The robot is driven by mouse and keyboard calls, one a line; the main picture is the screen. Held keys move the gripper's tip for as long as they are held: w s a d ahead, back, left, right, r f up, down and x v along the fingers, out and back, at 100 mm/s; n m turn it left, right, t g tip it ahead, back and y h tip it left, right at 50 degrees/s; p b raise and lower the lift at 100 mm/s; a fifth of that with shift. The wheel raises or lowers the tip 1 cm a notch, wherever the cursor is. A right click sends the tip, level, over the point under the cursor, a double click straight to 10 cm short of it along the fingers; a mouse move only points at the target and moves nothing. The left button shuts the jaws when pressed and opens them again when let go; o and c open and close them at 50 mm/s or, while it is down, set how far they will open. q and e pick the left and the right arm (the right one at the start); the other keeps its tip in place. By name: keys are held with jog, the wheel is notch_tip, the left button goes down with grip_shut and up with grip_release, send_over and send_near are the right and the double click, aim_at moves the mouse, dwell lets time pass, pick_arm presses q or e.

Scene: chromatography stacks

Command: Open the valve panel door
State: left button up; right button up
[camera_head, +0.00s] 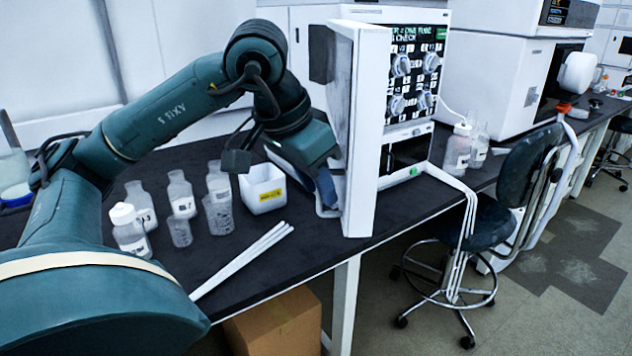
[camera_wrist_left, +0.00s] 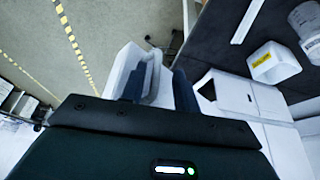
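The valve panel door (camera_head: 362,135) is a tall white slab on the left side of the white valve unit. It stands swung well out from the panel face, toward the bench's front edge. The panel (camera_head: 412,75) with its round grey valves is exposed. My left gripper (camera_head: 328,190) is low beside the door's left face. In the left wrist view, my two dark fingers (camera_wrist_left: 158,90) are apart, with a pale loop-shaped handle (camera_wrist_left: 153,75) between them. Whether they touch it is unclear. My right gripper is not in view.
Several bottles and beakers (camera_head: 181,195), a white bin (camera_head: 263,187) with a yellow label and white rods (camera_head: 240,260) are on the dark bench left of the door. A stool (camera_head: 485,222) stands on the floor at right. A cardboard box (camera_head: 275,325) is under the bench.

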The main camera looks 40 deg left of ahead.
pick_arm(q)
jog(key=p+v, duration=0.4)
jog(key=v, duration=0.9)
jog(key=shift+r, duration=0.1)
